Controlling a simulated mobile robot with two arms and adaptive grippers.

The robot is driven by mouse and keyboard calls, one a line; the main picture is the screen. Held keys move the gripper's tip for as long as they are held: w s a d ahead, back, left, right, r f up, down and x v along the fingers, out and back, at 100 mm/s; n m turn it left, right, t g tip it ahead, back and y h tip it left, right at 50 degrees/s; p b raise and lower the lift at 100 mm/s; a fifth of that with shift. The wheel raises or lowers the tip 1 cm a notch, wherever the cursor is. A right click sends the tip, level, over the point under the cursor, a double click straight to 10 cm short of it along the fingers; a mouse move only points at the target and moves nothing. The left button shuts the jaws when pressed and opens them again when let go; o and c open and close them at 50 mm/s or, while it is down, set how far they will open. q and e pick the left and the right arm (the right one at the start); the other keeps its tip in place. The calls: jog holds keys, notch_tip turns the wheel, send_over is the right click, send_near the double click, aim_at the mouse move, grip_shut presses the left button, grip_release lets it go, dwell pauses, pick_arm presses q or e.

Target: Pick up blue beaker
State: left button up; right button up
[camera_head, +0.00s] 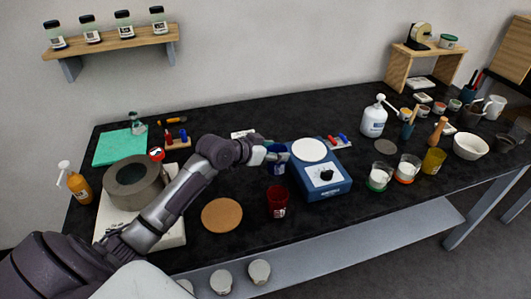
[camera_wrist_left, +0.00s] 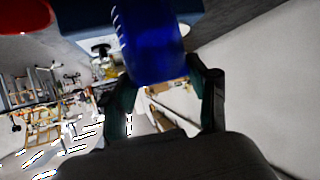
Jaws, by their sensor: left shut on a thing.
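The blue beaker (camera_head: 277,161) is by the left side of the blue hotplate with its round white top (camera_head: 310,150). My left gripper (camera_head: 268,151) is shut on it, reaching in from the left. In the left wrist view the blue beaker (camera_wrist_left: 150,42) fills the space between the two dark fingers of the left gripper (camera_wrist_left: 162,82). The beaker looks roughly upright. I cannot tell whether its base touches the table. My right gripper is not in view.
A red beaker (camera_head: 277,201) stands close in front, with a round cork mat (camera_head: 222,215) to its left. Bare black table lies in front of the hotplate.

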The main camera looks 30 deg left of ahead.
pick_arm(q)
jog(key=d+r, duration=0.4)
jog(key=d, duration=0.2)
jog(key=shift+s+d+b, duration=0.15)
jog(key=shift+d+b, duration=0.15)
jog(key=shift+b, duration=0.15)
dwell(1.8)
